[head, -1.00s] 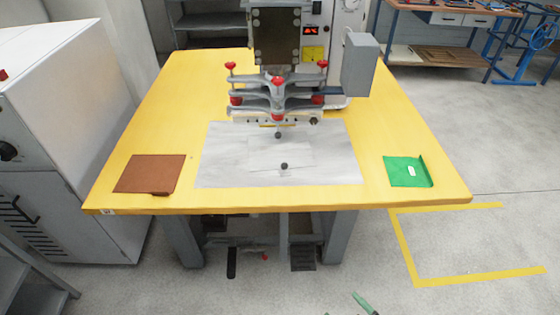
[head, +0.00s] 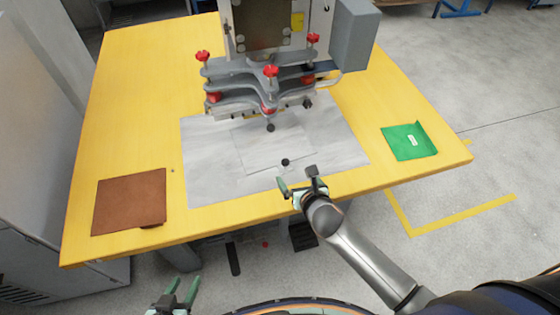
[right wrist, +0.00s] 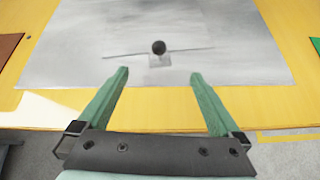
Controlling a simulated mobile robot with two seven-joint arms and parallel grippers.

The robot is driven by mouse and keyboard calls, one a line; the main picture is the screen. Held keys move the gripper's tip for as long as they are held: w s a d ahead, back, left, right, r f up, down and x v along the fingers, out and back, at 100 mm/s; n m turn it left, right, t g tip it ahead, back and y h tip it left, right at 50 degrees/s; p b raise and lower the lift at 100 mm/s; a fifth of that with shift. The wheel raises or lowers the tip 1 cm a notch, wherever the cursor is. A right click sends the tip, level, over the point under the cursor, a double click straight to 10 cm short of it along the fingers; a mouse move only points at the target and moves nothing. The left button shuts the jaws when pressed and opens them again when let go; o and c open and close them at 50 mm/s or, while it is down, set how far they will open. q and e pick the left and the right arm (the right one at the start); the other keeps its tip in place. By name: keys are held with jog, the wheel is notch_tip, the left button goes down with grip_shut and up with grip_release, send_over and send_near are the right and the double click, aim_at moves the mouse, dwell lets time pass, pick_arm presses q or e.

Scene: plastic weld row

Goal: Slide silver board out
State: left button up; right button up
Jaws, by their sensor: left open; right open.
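The silver board (head: 258,150) is a thin pale grey rectangle lying on a larger grey sheet (head: 205,170) under the press head. A black round knob (head: 285,162) stands at its front edge; the knob also shows in the right wrist view (right wrist: 158,47), above a small clear tab. My right gripper (head: 301,184) is open and empty at the table's front edge, just short of the knob. In the right wrist view its green fingers (right wrist: 160,73) are spread either side of the tab, apart from the knob. My left gripper (head: 181,292) is open and empty, low in front of the table.
The press (head: 265,75) with red knobs stands over the board's rear; a second black ball (head: 271,127) hangs below it. A brown folder (head: 130,203) lies left and a green folder (head: 408,142) right on the yellow table (head: 110,130). Bare tabletop lies between them and the sheet.

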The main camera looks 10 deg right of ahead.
aim_at(287, 164)
jog(key=shift+w+a+r+n, duration=0.2)
jog(key=shift+w+n, duration=0.4)
jog(key=shift+w, duration=0.3)
jog(key=shift+w+f, duration=0.45)
jog(key=shift+w, duration=0.05)
jog(key=b+x, duration=0.5)
jog(key=x, duration=0.2)
jog(key=shift+d, duration=0.1)
pick_arm(q)
jog(key=shift+w+a+f, duration=0.1)
jog(key=shift+f, duration=1.3)
jog(key=shift+w+a+f, duration=0.1)
jog(key=shift+f, duration=1.25)
pick_arm(e)
jog(key=shift+w+f, duration=0.25)
jog(key=shift+w, duration=0.25)
grip_shut()
pick_arm(q)
jog(key=shift+r, duration=0.1)
pick_arm(e)
jog(key=shift+s, duration=0.1)
